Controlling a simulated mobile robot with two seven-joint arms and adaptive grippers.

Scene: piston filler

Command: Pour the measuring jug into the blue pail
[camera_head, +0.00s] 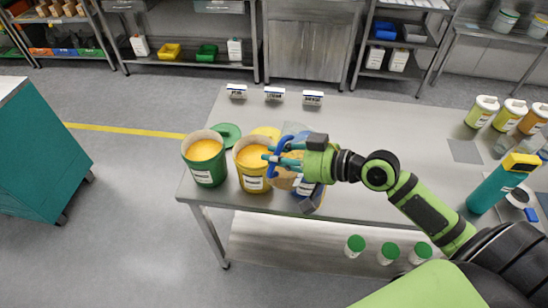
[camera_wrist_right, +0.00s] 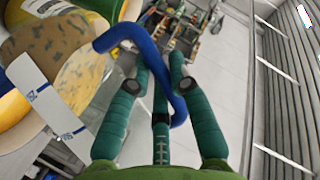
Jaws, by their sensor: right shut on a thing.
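My right gripper (camera_head: 278,160) is shut on the blue handle of the measuring jug, above the near left part of the table. In the right wrist view, the blue handle (camera_wrist_right: 150,55) runs between my green fingers (camera_wrist_right: 158,85). The jug's clear body (camera_head: 285,181) shows brownish below the gripper and is partly hidden; its exact tilt is hard to tell. The blue pail (camera_head: 303,189) stands on the table behind and under my gripper, mostly covered by it. I cannot tell whether anything flows from the jug. My left gripper is not in view.
A green pail (camera_head: 207,173) and a yellow pail (camera_head: 252,183), both with orange contents, stand left of the blue pail. A green lid (camera_head: 227,131) lies behind them. Small signs (camera_head: 274,93) line the table's back edge. The middle table is clear.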

